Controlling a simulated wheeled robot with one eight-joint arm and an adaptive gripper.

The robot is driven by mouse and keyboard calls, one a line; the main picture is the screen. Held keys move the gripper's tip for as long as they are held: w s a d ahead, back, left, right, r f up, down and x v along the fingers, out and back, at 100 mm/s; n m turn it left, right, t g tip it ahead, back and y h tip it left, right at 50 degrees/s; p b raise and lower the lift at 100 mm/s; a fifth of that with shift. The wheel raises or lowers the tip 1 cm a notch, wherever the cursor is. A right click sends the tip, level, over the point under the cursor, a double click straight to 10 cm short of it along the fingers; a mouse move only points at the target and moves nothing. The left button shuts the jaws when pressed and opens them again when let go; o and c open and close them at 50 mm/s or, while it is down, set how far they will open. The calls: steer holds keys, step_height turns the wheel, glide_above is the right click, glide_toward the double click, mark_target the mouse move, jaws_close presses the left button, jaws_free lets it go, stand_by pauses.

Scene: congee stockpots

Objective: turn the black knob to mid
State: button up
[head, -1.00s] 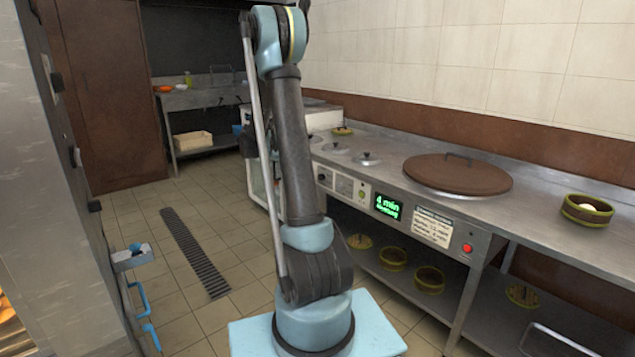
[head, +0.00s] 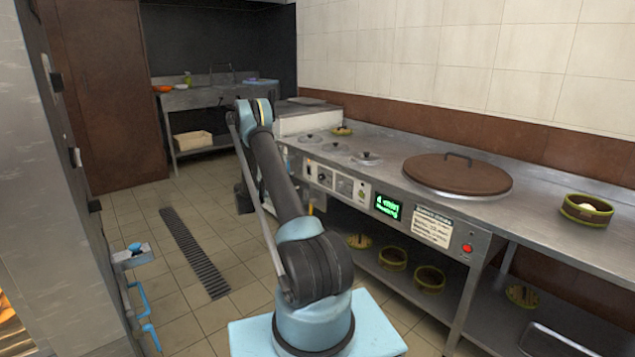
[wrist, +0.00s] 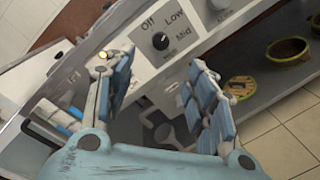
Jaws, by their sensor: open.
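The black knob (wrist: 160,41) shows in the wrist view on a pale panel, with Off, Low and Mid printed around it. A small light mark shows on the knob, but I cannot tell clearly which label it faces. My gripper (wrist: 160,66) is open and empty, its blue-padded fingers apart. The knob is ahead of the gap between the fingertips and appears clear of both. In the head view the black knob (head: 322,177) is a small dark disc on the counter's front panel. There my gripper is not clearly visible, at the far end of my arm.
A lit yellow button (wrist: 102,54) is left of the knob in the wrist view. The counter carries a large brown lid (head: 457,173) and several small lids. A green display (head: 388,207) and red button (head: 467,248) are on its front. Bowls (head: 429,279) stand below.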

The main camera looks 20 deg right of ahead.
steer(key=f, duration=0.2)
glide_toward(320, 177)
steer(key=x, duration=0.9)
steer(key=shift+w+f, duration=0.15)
steer(key=shift+f, duration=0.05)
steer(key=c, duration=1.1)
